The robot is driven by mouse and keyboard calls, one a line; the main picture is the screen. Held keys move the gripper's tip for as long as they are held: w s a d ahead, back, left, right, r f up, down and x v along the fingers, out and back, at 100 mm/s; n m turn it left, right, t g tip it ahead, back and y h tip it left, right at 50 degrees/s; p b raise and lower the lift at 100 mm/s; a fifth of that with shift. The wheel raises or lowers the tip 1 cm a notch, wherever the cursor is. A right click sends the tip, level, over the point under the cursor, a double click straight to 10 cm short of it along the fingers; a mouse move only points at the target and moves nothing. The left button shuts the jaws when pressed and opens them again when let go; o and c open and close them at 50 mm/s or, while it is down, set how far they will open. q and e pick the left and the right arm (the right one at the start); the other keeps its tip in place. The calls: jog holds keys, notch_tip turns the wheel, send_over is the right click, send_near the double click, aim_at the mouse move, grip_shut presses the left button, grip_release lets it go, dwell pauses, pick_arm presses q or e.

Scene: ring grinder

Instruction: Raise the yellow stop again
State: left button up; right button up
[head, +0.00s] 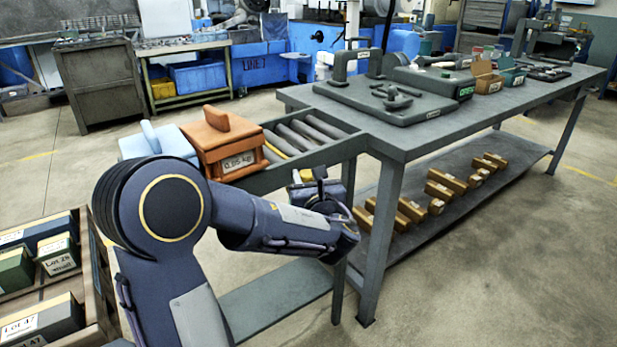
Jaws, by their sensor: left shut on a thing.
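The yellow stop (277,152) shows as a thin yellow bar among the grey rollers of the short conveyor (352,147), just right of the orange box. It lies about level with the rollers, and part of it is hidden. My left gripper (320,184) is at the near side of the conveyor, below its rail. Whether the handle joins the stop cannot be seen. My right gripper is not in view.
A crate of lot boxes (100,290) is at lower left. The rollers right of the stop are clear.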

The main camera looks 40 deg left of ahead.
pick_arm(q)
grip_shut()
notch_tip(320, 180, up, 4)
jog(key=p, duration=0.2)
jog(key=shift+p, duration=0.35)
jog(key=shift+f, duration=0.1)
jog(key=o, duration=0.8)
grip_release()
jog(key=shift+o, duration=1.2)
jog(key=v, duration=0.7)
jog(key=shift+s+d+p, duration=0.25)
jog(key=shift+d+p, duration=0.1)
